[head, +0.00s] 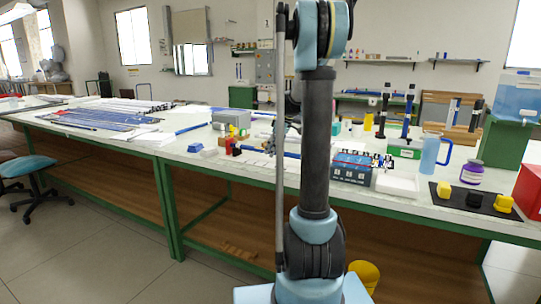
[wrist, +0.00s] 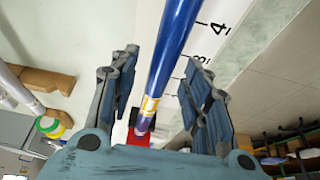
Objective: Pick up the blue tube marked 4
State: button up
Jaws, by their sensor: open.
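In the wrist view a long blue tube (wrist: 172,45) runs from the top edge down between my gripper's fingers. It has a yellow and white band near its lower end. My gripper (wrist: 162,60) is open, with one finger on each side of the tube; I cannot tell whether either touches it. A white strip (wrist: 209,42) beside the tube carries a 4 and a 3; no number is readable on the tube itself. In the head view a blue tube (head: 290,154) lies partly behind my arm, which hides much of that area.
A red block (wrist: 138,137) is under the tube's lower end. In the head view another blue tube (head: 193,128) lies on the white bench (head: 130,150). A blue rack (head: 352,168), a blue jug (head: 431,153) and a purple-labelled jar (head: 470,172) stand to the right.

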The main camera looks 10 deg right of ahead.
grip_shut()
